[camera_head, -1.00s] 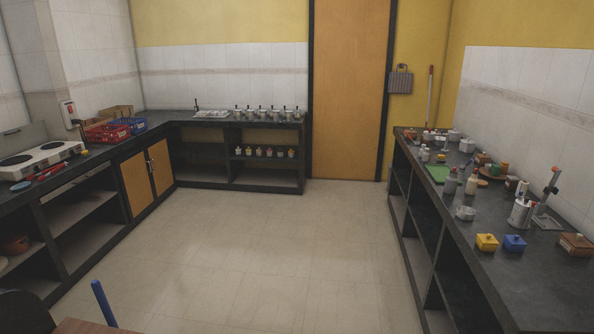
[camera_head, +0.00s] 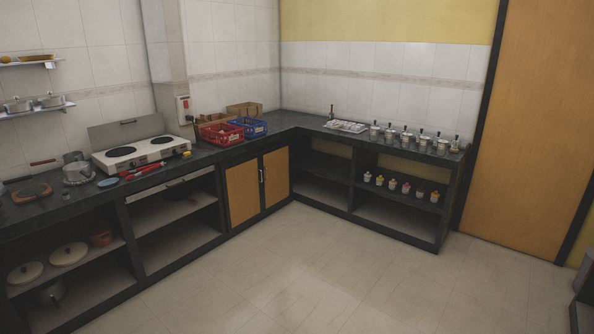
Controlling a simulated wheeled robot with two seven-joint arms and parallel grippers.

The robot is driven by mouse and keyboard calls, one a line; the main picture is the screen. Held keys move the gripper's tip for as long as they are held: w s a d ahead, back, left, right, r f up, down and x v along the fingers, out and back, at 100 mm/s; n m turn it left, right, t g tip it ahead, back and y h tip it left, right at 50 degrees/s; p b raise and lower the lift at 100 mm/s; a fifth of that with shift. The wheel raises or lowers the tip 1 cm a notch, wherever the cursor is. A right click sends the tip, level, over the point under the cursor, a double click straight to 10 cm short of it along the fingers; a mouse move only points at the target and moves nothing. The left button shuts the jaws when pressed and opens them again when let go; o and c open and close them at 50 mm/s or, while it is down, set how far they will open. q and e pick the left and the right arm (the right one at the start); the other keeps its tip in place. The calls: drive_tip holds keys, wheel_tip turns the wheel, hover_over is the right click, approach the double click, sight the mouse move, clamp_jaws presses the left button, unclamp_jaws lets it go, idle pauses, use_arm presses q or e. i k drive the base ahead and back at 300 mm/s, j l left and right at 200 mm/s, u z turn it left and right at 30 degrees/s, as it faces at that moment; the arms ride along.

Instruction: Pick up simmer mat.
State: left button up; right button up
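A flat, round brownish disc (camera_head: 32,192) lies on the dark counter at the far left, left of the hot plate; it may be the simmer mat, but it is too small to be sure. A small blue disc (camera_head: 108,183) lies on the counter in front of the hot plate. Neither of my grippers is in view.
A white two-burner hot plate (camera_head: 141,152) stands on the counter, with a glass pot (camera_head: 78,173) to its left. Red (camera_head: 221,134) and blue (camera_head: 250,127) crates stand farther back. The floor (camera_head: 330,280) is clear.

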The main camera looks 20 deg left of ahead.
sight(35, 191)
drive_tip(key=i+j+u, duration=0.2)
drive_tip(key=i+u, duration=0.55)
drive_tip(key=i, duration=0.15)
drive_tip(key=i+u, duration=0.4)
drive_tip(key=i+l+u, duration=0.35)
drive_tip(key=i, duration=0.15)
drive_tip(key=i+j+u, duration=0.15)
drive_tip(key=i+u, duration=0.8)
drive_tip(key=i+l+u, duration=0.15)
drive_tip(key=i+u, duration=0.35)
drive_tip(key=i+l+u, duration=0.3)
drive_tip(key=u, duration=0.15)
drive_tip(key=i+l+u, duration=0.35)
drive_tip(key=l+u, duration=0.15)
drive_tip(key=i+l+u, duration=0.3)
drive_tip(key=l+u, duration=0.15)
drive_tip(key=l, duration=0.2)
drive_tip(key=i+l+u, duration=0.2)
drive_tip(key=l, duration=0.15)
drive_tip(key=l+u, duration=0.2)
drive_tip(key=l, duration=0.15)
